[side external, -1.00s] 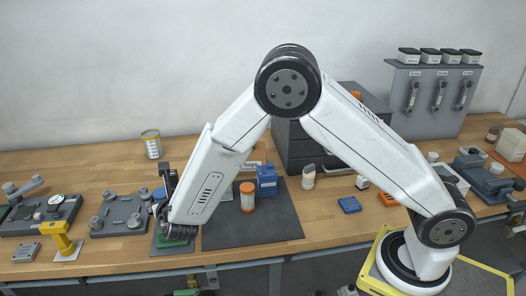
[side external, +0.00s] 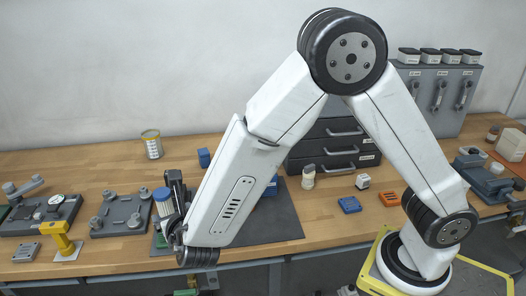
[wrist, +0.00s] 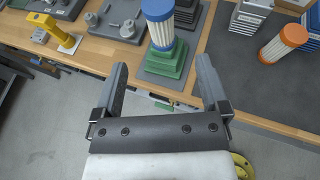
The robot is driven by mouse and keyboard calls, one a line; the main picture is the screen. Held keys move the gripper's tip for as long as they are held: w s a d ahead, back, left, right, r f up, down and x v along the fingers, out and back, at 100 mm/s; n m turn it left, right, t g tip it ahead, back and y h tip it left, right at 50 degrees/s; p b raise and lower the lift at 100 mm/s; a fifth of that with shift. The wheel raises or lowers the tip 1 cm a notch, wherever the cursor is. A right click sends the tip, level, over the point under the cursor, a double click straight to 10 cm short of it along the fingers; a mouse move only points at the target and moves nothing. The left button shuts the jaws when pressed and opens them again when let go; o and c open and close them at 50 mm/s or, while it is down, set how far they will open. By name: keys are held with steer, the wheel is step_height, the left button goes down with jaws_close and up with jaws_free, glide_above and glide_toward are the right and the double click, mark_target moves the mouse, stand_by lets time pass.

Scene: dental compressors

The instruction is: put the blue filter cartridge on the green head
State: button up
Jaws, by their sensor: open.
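The blue filter cartridge (wrist: 161,27), white and pleated with a blue top, stands upright on the stepped green head (wrist: 165,62) in the wrist view. The cartridge also shows in the side view (side external: 162,199), just left of my gripper's dark parts. My gripper (wrist: 162,64) is open and empty, with its fingers apart on the near side of the green head. The cartridge is clear of both fingers. In the side view my arm hides much of the green head. The cartridge's top is cut off in the wrist view.
A yellow stand (wrist: 47,27) and a grey fixture plate (wrist: 118,16) are to the left. The bench's front edge (wrist: 190,98) runs below the head.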

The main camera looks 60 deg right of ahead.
stand_by(0.4)
steer(key=s+d+m+g+y, duration=0.2)
steer(key=s+d+m+g, duration=0.3)
steer(key=m, duration=1)
steer(key=s+d+m+g+y, duration=0.3)
steer(key=s+d+m, duration=0.8)
steer(key=m, duration=0.5)
steer(key=shift+d+f+m+g, duration=0.3)
steer(key=shift+d+f+g, duration=0.15)
steer(key=shift+d+g, duration=0.5)
